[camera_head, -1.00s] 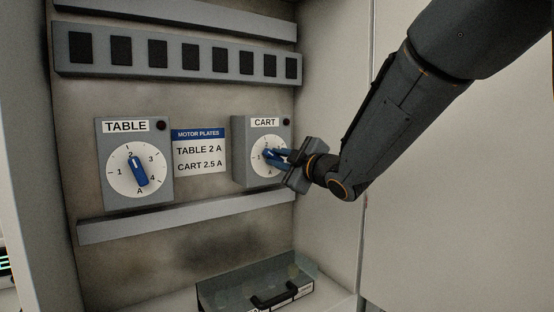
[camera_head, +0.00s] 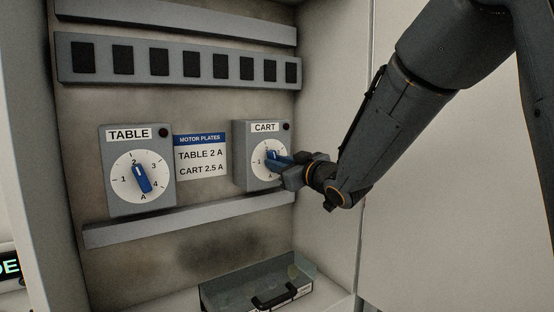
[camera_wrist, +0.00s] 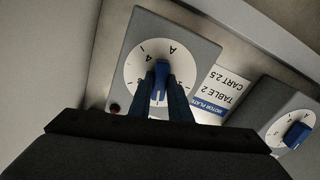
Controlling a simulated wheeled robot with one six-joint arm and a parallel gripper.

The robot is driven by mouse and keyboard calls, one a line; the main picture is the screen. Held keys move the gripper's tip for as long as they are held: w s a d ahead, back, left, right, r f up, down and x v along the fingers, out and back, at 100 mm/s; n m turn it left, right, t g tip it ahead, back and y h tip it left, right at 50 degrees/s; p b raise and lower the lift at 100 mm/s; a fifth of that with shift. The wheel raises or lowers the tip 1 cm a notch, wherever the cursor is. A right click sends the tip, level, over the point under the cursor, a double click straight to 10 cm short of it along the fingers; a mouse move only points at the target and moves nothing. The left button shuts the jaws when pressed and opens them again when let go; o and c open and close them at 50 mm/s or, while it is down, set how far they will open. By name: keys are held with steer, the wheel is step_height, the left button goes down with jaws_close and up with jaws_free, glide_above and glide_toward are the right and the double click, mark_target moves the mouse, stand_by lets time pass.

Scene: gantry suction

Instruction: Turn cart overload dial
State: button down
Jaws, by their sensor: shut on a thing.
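The cart overload dial (camera_head: 258,168) is a white disc with a blue knob (camera_head: 271,154) on a grey box labelled CART. In the wrist view the disc (camera_wrist: 135,66) is upside down, and the knob (camera_wrist: 162,72) stands between both fingers. My gripper (camera_head: 281,161) reaches in from the right and is shut on the knob; it also shows in the wrist view (camera_wrist: 164,88). The knob's white mark points roughly to the top of the scale as the box hangs. The fingers hide part of the scale, so its exact reading is unclear.
The TABLE dial (camera_head: 122,188) on the left has its blue knob pointing near 2. A motor plates sign (camera_head: 201,157) between the boxes reads TABLE 2 A, CART 2.5 A. A grey rail (camera_head: 190,218) runs below. A clear case (camera_head: 222,290) with a black handle sits at the bottom.

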steer(key=m+p, duration=0.2)
steer(key=m, duration=0.4)
steer(key=shift+p, duration=0.4)
steer(key=shift+f+m, duration=0.1)
steer(key=shift+m, duration=0.2)
steer(key=c, duration=1.6)
jaws_free()
steer(key=shift+c, duration=0.2)
steer(key=shift+s, duration=0.1)
steer(key=b+v, duration=0.2)
steer(key=v, duration=0.5)
steer(key=shift+s+d, duration=0.2)
steer(key=shift+s, duration=0.1)
